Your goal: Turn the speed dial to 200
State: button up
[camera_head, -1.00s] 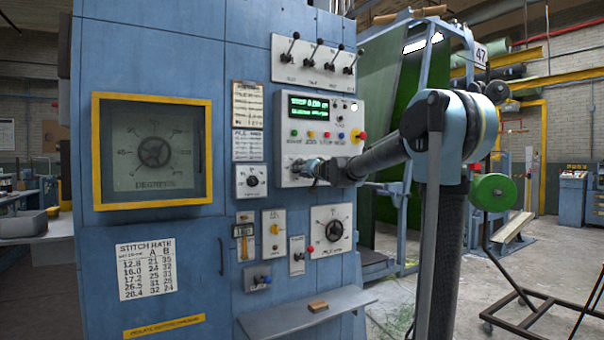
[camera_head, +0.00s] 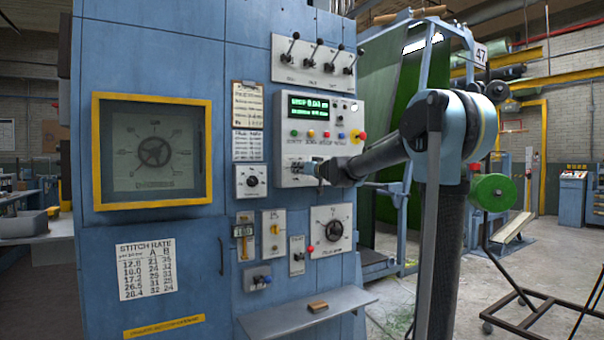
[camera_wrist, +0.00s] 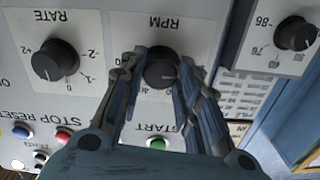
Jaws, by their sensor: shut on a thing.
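The black RPM dial (camera_wrist: 161,72) sits on a pale panel under an upside-down "RPM" label in the wrist view. My gripper (camera_wrist: 162,66) is shut on this dial, with one finger on each side of its knob. A light pointer mark shows near the knob's right side. The scale is mostly hidden by the fingers, and I cannot read the setting. In the head view my gripper (camera_head: 318,171) reaches the lower part of the control panel (camera_head: 288,178) and hides the dial. A green-lit display (camera_head: 309,106) is above, its text too small to read surely.
A RATE dial (camera_wrist: 54,62) is left of the fingers in the wrist view, and another dial (camera_wrist: 295,33) is at right. A green START button (camera_wrist: 157,145) is close to the fingers. A row of levers (camera_head: 315,60) stands above the panel.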

jog(key=shift+d+f, duration=0.1)
jog(key=shift+d, duration=0.05)
jog(key=o, duration=1.1)
jog(key=shift+w, duration=0.15)
jog(key=shift+c, duration=0.2)
jog(key=v, duration=1.2)
jog(key=shift+f, duration=0.1)
